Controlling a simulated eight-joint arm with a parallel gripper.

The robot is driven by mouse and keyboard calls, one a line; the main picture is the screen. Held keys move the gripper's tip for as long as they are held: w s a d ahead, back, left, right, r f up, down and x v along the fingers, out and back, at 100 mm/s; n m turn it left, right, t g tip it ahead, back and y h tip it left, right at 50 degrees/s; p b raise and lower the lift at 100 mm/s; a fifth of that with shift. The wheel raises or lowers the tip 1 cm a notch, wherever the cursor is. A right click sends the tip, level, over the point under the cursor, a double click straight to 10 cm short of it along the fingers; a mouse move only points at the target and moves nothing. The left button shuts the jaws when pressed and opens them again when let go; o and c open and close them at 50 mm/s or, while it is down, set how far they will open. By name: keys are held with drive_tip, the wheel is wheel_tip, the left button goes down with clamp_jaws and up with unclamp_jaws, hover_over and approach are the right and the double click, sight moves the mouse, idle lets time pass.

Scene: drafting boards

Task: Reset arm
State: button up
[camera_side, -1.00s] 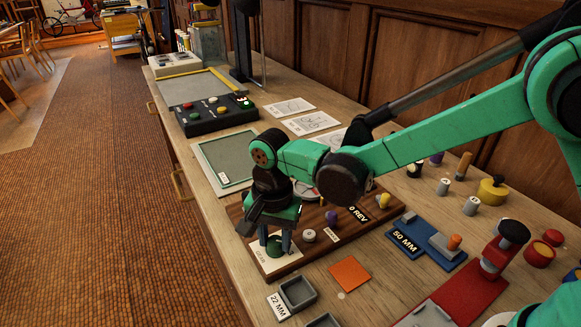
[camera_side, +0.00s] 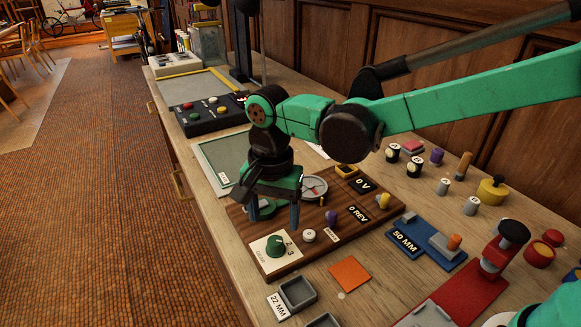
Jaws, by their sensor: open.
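My green and black arm reaches in from the right. My gripper (camera_side: 273,213) points down, open and empty, above the far-left part of a brown wooden panel (camera_side: 312,247). A green knob (camera_side: 276,245) on a white plate sits at the panel's near-left corner, clear of my fingers and nearer the camera. The panel also bears a white knob (camera_side: 309,236), a purple knob (camera_side: 331,217), a yellow knob (camera_side: 383,201), a round dial (camera_side: 314,187), and labels reading 0 V (camera_side: 363,185) and 0 REV (camera_side: 358,214). My gripper hides part of the panel's left edge.
An orange square (camera_side: 349,274) and a grey tray (camera_side: 297,293) lie nearer the camera. A blue 50 MM gauge (camera_side: 424,243) and a red press (camera_side: 492,262) stand to the right. A black button box (camera_side: 205,115) and a grey-green board (camera_side: 221,157) lie behind.

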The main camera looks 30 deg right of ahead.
drive_tip(key=s+d+r+n+t, duration=0.2)
drive_tip(key=s+d+n+t, duration=0.1)
drive_tip(key=d, duration=0.5)
drive_tip(key=s+d+r+n+t, duration=0.3)
drive_tip(key=d+n, duration=0.3)
drive_tip(key=d, duration=0.3)
drive_tip(key=shift+s+d+r+t, duration=0.2)
drive_tip(key=shift+s+t, duration=0.4)
drive_tip(key=shift+s, duration=0.3)
